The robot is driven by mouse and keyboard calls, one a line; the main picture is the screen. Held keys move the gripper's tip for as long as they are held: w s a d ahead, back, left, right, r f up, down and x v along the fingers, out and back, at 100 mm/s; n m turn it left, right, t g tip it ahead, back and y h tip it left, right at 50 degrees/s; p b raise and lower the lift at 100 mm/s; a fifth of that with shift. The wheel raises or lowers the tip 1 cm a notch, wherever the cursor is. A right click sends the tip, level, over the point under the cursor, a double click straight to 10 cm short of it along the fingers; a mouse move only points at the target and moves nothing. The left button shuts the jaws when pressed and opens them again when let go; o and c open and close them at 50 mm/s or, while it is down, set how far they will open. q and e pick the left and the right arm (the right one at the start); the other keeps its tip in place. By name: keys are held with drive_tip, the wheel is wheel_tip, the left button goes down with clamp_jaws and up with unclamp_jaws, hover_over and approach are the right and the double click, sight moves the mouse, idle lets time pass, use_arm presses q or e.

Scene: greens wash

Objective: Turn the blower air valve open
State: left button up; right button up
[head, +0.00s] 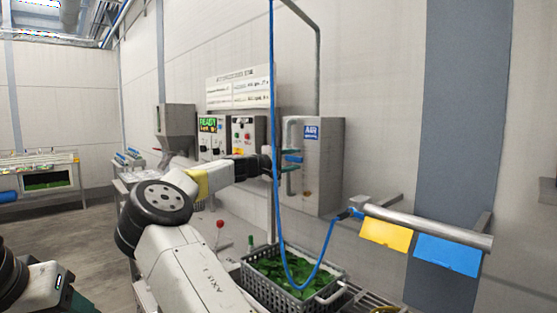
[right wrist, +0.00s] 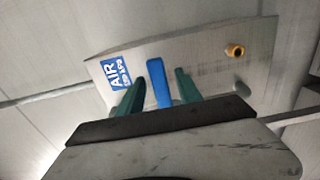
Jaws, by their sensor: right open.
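The blower air valve shows as a blue lever handle (right wrist: 158,83) in front of a grey box (head: 325,170) with a blue AIR label (head: 311,132). In the right wrist view, my right gripper (right wrist: 158,92) is open, with one green finger on each side of the blue handle and gaps visible between. In the head view, my right gripper (head: 290,168) is at the left part of the box, and the blue handle (head: 294,153) is partly hidden by it. I cannot tell whether a finger touches the handle.
A blue hose (head: 274,100) hangs in front of my right wrist and loops down to a bar (head: 430,228) at right. A grey crate of greens (head: 255,283) stands below. Control boxes (head: 248,135) are on the wall to the left. A brass fitting (right wrist: 235,50) is on the box.

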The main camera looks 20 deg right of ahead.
drive_tip(key=shift+x, duration=1.8)
clamp_jaws()
drive_tip(key=shift+f, duration=0.1)
